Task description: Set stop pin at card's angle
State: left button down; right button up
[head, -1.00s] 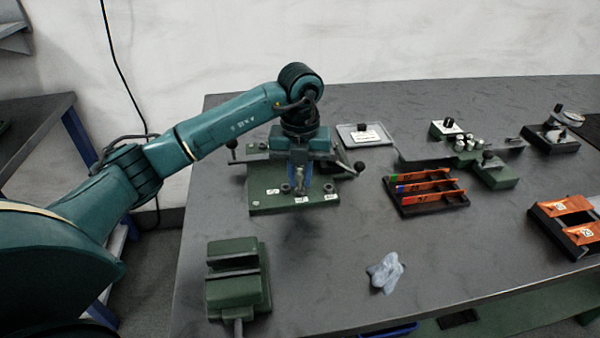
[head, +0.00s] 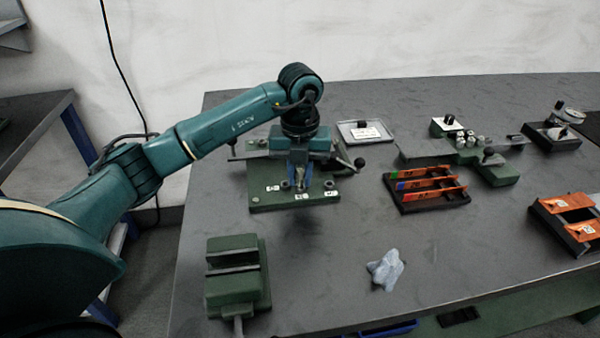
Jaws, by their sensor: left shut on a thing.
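The green bending fixture (head: 262,200) stands at the back left of the bench, with small white labels along its front edge. My left gripper (head: 301,180) is over the front of this fixture, pointing down. Its blue fingers are shut on a small metal pin (head: 300,184), close above or at the middle label; I cannot tell if the pin is seated in a hole. A white card (head: 366,132) lies in a clear tray behind and right of the fixture; its writing is too small to read. My right gripper is out of view.
A lever with a black knob (head: 360,162) sticks out right of the fixture. A green vise (head: 236,288) stands in front. A black rack with orange strips (head: 432,200) and a grey-blue rag (head: 385,270) lie to the right. The bench middle is clear.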

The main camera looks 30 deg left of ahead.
pick_arm(q)
jog(key=c, duration=1.6)
grip_release()
jog(key=shift+c, duration=0.2)
jog(key=shift+r, duration=0.15)
jog(key=shift+r+p, duration=1.25)
jog(key=shift+r, duration=0.15)
jog(key=shift+o, duration=0.3)
jog(key=o, duration=0.5)
